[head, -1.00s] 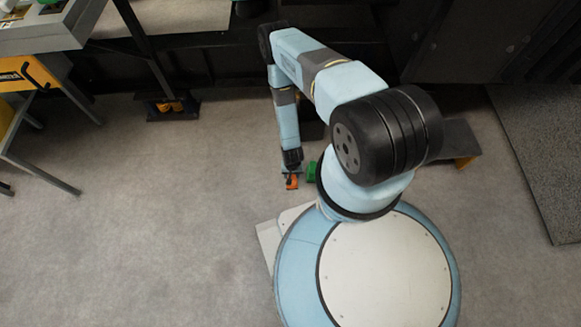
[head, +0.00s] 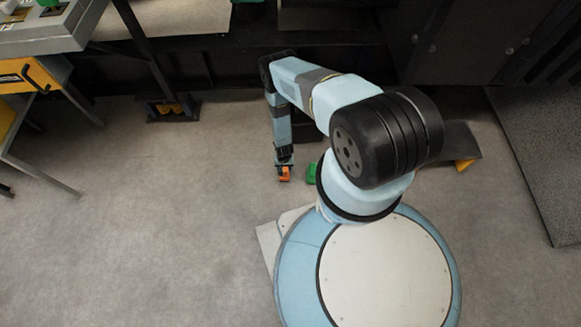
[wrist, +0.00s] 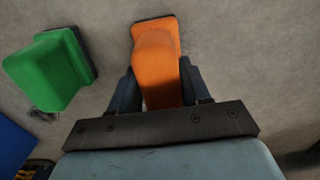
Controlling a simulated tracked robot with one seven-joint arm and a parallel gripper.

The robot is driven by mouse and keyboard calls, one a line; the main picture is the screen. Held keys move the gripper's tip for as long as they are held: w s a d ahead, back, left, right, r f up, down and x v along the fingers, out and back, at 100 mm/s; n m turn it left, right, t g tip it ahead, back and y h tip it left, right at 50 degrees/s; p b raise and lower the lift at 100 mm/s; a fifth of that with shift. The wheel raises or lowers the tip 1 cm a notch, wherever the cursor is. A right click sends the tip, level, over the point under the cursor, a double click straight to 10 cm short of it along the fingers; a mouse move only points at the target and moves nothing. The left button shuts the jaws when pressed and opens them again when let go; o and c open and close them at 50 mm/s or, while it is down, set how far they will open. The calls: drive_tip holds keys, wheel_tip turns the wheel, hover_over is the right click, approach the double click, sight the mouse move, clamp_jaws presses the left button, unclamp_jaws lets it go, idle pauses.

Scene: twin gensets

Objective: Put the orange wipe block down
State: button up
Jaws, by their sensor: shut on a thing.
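The orange wipe block (wrist: 156,60) is between the two dark fingers of my gripper (wrist: 158,88) in the wrist view. The fingers are shut on it, one on each side, and its far end with a dark edge sticks out beyond them. In the head view the orange block (head: 285,172) shows at the lower end of my arm, under my gripper (head: 284,164), low over the grey floor. I cannot tell whether it touches the floor.
A green block (wrist: 48,68) with a dark base is left of the orange block in the wrist view. In the head view the green block (head: 311,173) is close to its right, beside my base. Open floor (head: 170,220) lies to the left.

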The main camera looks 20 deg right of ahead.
drive_tip(key=shift+f, duration=0.75)
drive_tip(key=o, duration=1.2)
drive_tip(key=shift+r, duration=6)
drive_tip(key=shift+w, duration=0.1)
